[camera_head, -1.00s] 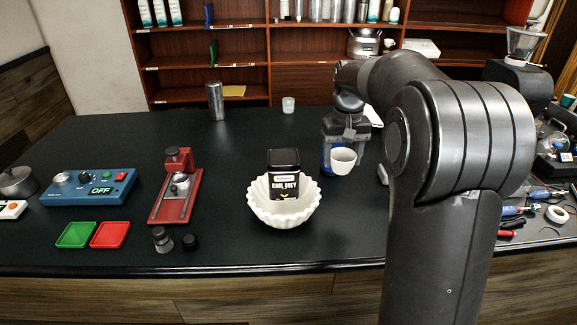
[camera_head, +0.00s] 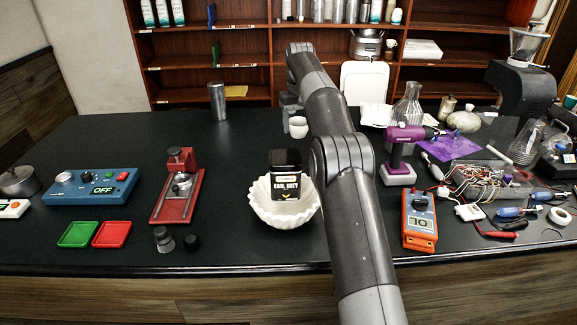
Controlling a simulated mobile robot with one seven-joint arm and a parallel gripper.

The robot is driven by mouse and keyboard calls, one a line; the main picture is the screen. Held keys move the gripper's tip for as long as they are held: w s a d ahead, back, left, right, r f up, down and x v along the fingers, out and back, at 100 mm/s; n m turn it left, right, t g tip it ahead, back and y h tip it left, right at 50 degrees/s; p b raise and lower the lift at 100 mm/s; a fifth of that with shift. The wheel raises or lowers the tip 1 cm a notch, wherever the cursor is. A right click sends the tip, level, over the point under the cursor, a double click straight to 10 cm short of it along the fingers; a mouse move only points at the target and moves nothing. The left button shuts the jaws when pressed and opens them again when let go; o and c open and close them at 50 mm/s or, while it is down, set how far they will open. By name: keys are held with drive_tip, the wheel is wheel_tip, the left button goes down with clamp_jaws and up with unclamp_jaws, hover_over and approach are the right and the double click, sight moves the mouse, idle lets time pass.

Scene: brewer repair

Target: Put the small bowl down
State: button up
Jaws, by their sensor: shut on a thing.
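The small bowl (camera_head: 298,127) is white and shows at the back middle of the black counter, just left of my arm. My gripper (camera_head: 291,112) is at the bowl, shut on it, and largely hidden behind the bowl and my arm. I cannot tell whether the bowl touches the counter or hangs just above it.
A fluted white bowl (camera_head: 262,208) holding a black Earl Grey tin (camera_head: 285,172) stands in front. A metal cylinder (camera_head: 217,101) stands back left. A purple drill (camera_head: 405,150), multimeter (camera_head: 419,218) and glass flask (camera_head: 407,103) crowd the right.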

drive_tip(key=shift+w+a+f+n, duration=0.5)
drive_tip(key=shift+w+a+f, duration=0.5)
drive_tip(key=shift+a, duration=0.05)
drive_tip(key=shift+w+a+f, duration=0.1)
drive_tip(key=shift+a+f, duration=0.05)
drive_tip(key=shift+f, duration=1.7)
drive_tip(key=shift+w+a+f, duration=0.1)
drive_tip(key=shift+a+f, duration=0.05)
drive_tip(key=shift+f, duration=1.65)
drive_tip(key=shift+a+f, duration=0.15)
drive_tip(key=shift+f, duration=1.7)
drive_tip(key=shift+f, duration=0.15)
drive_tip(key=o, duration=1)
